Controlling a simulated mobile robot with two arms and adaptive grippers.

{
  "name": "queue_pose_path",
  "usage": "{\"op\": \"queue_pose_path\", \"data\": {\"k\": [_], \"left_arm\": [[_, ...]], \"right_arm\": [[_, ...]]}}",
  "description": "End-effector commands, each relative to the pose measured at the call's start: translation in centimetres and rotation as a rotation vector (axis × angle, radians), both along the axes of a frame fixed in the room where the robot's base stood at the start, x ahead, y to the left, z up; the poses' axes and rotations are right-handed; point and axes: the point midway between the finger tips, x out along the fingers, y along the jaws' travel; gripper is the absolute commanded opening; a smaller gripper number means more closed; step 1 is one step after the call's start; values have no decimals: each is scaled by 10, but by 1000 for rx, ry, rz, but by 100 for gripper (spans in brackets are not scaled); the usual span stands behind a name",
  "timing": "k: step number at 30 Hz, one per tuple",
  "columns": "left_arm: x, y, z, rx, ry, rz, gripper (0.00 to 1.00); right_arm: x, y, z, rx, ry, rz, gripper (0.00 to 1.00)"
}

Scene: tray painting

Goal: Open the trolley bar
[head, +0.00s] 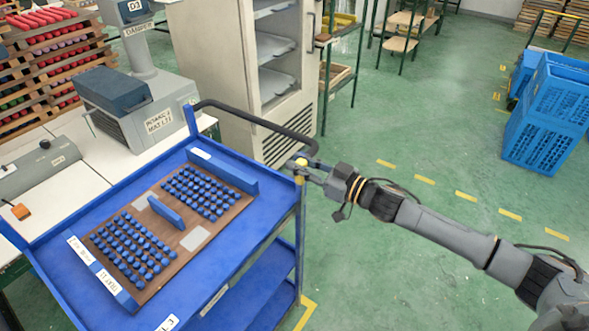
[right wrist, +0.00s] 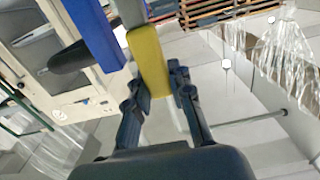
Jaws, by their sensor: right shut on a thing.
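The blue trolley (head: 60,274) stands on the left, with a dark curved bar (head: 258,122) across its far end. The bar's right end meets the trolley's corner post, where a small yellow piece (head: 300,163) sits. My right gripper (head: 307,171) is at that corner, with its arm coming in from the right. In the right wrist view the yellow piece (right wrist: 149,60) stands between the fingers of my right gripper (right wrist: 160,88), which are shut on it. The dark bar (right wrist: 72,58) shows to its left. My left gripper is not in view.
A brown board (head: 172,266) with rows of blue pegs lies on the trolley's top. A white table with machines (head: 145,115) is on the left, and an open-fronted cabinet (head: 215,60) stands behind the bar. Blue crates (head: 548,115) are at the right; the green floor between is clear.

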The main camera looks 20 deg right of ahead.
Motion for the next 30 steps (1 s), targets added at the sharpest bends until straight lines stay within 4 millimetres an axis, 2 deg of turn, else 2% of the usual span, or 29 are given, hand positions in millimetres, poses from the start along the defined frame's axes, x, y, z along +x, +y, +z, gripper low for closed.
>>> {"op": "queue_pose_path", "data": {"k": [3,11,12,15,16,25,30], "left_arm": [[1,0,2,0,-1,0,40],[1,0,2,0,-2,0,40],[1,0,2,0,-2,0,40],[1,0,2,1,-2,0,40],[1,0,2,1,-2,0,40],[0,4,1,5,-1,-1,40],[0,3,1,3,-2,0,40]], "right_arm": [[7,-9,2,-1,-2,-1,0],[8,-12,2,-1,-2,-5,0],[8,-12,2,-1,-2,-5,23],[8,-12,2,-1,-2,-5,44],[8,-12,2,-1,-2,-5,45],[6,-11,1,0,-1,-2,45],[-5,-21,-1,-2,1,-3,45]]}}
